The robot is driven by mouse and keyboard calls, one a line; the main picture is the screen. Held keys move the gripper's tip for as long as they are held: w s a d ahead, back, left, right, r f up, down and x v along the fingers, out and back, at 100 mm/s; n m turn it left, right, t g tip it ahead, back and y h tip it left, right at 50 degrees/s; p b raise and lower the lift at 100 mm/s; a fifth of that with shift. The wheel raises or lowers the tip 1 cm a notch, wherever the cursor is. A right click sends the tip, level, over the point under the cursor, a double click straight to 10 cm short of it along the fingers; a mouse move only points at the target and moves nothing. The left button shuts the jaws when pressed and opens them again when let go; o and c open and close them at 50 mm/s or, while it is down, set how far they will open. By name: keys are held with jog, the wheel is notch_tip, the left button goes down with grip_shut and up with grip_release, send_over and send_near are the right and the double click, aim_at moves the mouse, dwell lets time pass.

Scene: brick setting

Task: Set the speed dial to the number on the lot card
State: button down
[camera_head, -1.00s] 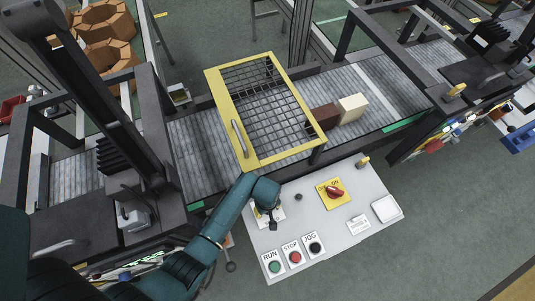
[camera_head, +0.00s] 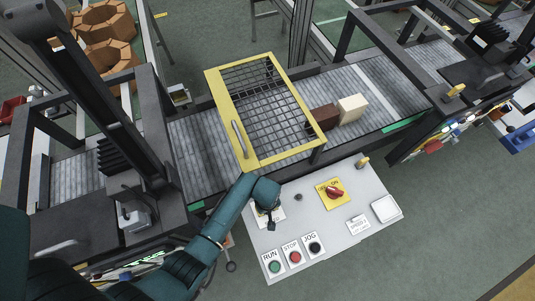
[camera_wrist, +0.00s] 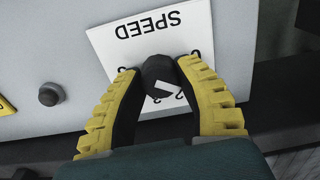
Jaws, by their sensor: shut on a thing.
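The speed dial (camera_wrist: 158,70) is a dark knob with a white pointer mark, on a white plate (camera_wrist: 118,45) printed SPEED, upside down in the wrist view. My gripper (camera_wrist: 157,82) has its yellow-backed fingers closed on both sides of the dial. The fingers and knob hide most of the plate's numbers, so I cannot read the setting. In the head view my gripper (camera_head: 271,224) is at the left part of the light grey panel (camera_head: 325,235), covering the dial.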

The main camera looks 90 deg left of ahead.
jog(key=m+p, duration=0.1)
jog(key=m, duration=0.2)
jog(key=shift+m, duration=0.4)
jog(key=m+p, duration=0.1)
jog(key=m, duration=0.2)
jog(key=shift+m+p, duration=0.3)
jog(key=m+p, duration=0.1)
jog(key=m, duration=0.3)
jog(key=shift+f+m, duration=0.1)
jog(key=shift+m, duration=1.6)
jog(key=c, duration=0.7)
grip_release()
jog(key=shift+w, duration=0.1)
jog(key=shift+o, duration=0.2)
